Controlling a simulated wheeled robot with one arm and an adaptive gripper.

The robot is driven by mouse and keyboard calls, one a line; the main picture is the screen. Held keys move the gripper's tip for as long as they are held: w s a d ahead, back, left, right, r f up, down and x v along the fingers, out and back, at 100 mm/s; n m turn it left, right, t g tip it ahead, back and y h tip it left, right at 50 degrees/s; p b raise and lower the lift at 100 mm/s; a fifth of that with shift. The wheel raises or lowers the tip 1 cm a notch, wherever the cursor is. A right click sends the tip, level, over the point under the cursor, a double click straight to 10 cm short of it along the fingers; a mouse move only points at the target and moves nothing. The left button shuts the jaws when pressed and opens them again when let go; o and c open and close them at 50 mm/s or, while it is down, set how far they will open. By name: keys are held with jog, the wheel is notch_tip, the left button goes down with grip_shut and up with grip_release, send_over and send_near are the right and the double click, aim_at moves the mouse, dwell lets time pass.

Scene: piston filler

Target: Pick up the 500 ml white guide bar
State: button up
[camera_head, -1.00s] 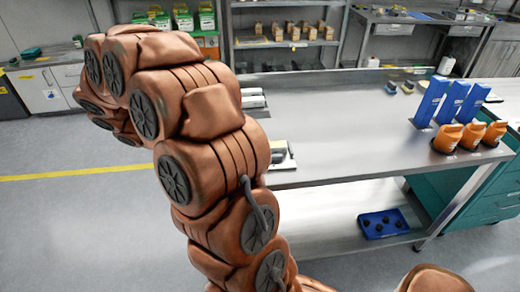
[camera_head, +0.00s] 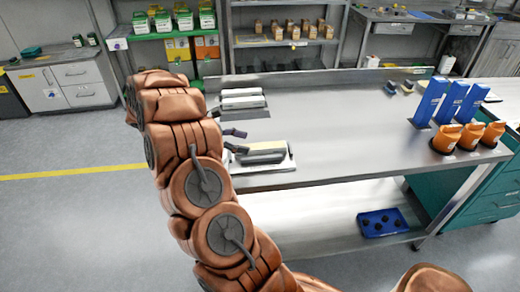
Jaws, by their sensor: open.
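Pale bar-shaped pieces (camera_head: 243,93) lie near the left end of the grey workbench, toward its back edge. A white plate (camera_head: 288,164) near the front left edge bears a grey and white bar-shaped piece (camera_head: 264,148). I cannot read any label, so I cannot tell which of these is the 500 ml white guide bar. My gripper (camera_head: 240,141) shows as two dark fingers at the bench's left end, between the two groups. Its fingers are apart with nothing between them. The rest of my gripper is hidden behind my copper-coloured arm.
The workbench (camera_head: 330,125) has clear room in its middle. Blue upright holders (camera_head: 452,103) and orange bottles (camera_head: 470,137) stand at its right end. A blue tray (camera_head: 383,223) is on the lower shelf. Shelves with boxes (camera_head: 293,30) stand behind.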

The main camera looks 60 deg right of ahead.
aim_at(262, 146)
jog(key=shift+w+d+p+x, duration=0.15)
jog(key=shift+p+x, duration=0.45)
jog(key=shift+x, duration=0.9)
jog(key=shift+w+d+p+x, duration=0.1)
jog(key=shift+p+x, duration=0.45)
jog(key=shift+x, duration=0.95)
jog(key=shift+f, duration=0.2)
grip_shut()
